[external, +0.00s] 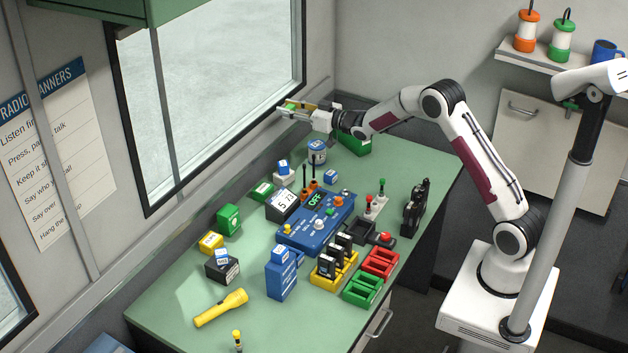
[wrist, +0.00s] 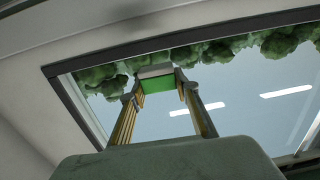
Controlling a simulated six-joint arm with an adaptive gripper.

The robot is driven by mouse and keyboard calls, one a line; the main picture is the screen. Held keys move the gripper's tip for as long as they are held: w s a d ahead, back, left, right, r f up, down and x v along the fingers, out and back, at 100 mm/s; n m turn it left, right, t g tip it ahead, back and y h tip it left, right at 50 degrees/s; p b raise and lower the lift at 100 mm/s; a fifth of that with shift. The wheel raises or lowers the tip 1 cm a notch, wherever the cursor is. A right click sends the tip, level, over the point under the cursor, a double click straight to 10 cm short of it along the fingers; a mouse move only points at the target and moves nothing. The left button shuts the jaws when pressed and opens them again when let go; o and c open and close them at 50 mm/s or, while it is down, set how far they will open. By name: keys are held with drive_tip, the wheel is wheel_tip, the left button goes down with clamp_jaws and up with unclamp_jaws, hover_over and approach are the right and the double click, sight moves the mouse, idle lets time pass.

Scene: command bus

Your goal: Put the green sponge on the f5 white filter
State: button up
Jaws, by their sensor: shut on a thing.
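My gripper (external: 290,110) is raised at the far end of the table, close to the window. It is shut on the green sponge (external: 291,106), which shows as a small green patch at the fingertips. In the wrist view the green sponge (wrist: 157,86), with a grey edge on top, sits between the two fingers of my gripper (wrist: 160,92). I cannot make out any f5 mark. A small white block with a blue label (external: 283,169) stands on the table below my gripper, but I cannot tell whether it is the f5 white filter.
The green table (external: 170,285) is crowded. A white-and-blue can (external: 317,152) and a green bin (external: 356,142) stand near my gripper. A blue radio (external: 316,222) is in the middle, with yellow, red and green trays to its right. The window (external: 215,80) borders the left side.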

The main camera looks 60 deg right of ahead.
drive_tip(key=s+d+f, duration=0.2)
drive_tip(key=s+d, duration=0.1)
drive_tip(key=d, duration=0.9)
hover_over(317, 146)
drive_tip(key=shift+h, duration=0.4)
drive_tip(key=shift+f, duration=2.7)
drive_tip(key=shift+f, duration=3.1)
drive_tip(key=shift+f, duration=1.9)
drive_tip(key=shift+f, duration=0.15)
